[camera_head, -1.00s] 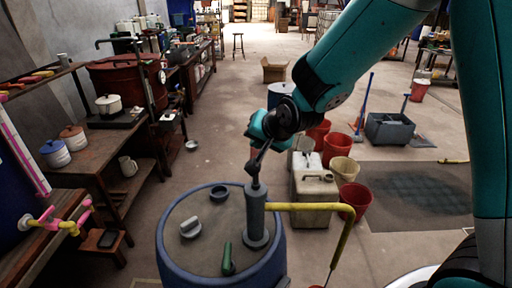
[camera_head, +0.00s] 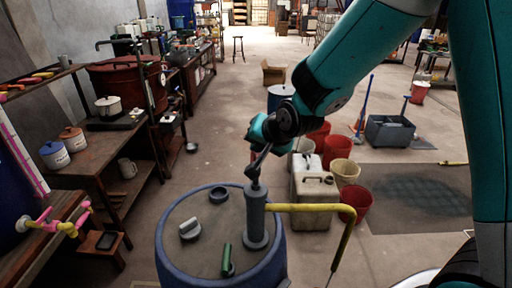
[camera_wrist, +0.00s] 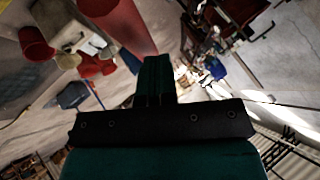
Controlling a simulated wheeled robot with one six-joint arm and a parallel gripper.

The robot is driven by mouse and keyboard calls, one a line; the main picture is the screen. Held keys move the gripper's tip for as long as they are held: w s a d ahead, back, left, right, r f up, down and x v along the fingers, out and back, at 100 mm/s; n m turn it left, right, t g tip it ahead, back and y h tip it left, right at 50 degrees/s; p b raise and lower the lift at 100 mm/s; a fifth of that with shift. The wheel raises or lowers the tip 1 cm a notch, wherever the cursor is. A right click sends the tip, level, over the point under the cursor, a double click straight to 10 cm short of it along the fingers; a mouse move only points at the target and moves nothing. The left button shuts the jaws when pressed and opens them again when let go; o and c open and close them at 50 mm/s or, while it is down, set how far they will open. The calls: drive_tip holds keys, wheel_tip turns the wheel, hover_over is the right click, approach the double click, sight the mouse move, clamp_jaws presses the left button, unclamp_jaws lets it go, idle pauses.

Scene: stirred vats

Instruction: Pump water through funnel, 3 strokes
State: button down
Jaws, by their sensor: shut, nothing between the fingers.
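A grey upright hand pump (camera_head: 256,222) stands on the lid of a blue drum (camera_head: 178,262). A yellow pipe (camera_head: 310,207) runs right from it and bends down toward the bottom edge. A dark lever (camera_head: 257,168) slants up from the pump top to my gripper (camera_head: 258,138). In the wrist view my gripper (camera_wrist: 155,62) is shut, with no thing seen between its fingers. A red cylindrical thing (camera_wrist: 118,22) is close beside the fingertips; I cannot tell whether they touch. I cannot make out a funnel; the pipe's outlet is at the frame edge.
A green-handled part (camera_head: 227,260) and grey caps (camera_head: 190,230) are on the drum lid. A pale jerrycan (camera_head: 312,205) and a red bucket (camera_head: 356,200) stand to the right. A wooden bench (camera_head: 105,155) with pots is at left.

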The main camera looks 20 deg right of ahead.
sight(258, 154)
drive_tip(key=shift+s+f+b, duration=0.1)
drive_tip(key=shift+f+b, duration=2.4)
drive_tip(key=shift+f, duration=0.4)
idle(1.7)
drive_tip(key=shift+r+p, duration=2.95)
drive_tip(key=shift+r, duration=1.1)
wheel_tip(258, 154, up, 6)
drive_tip(key=p, duration=0.4)
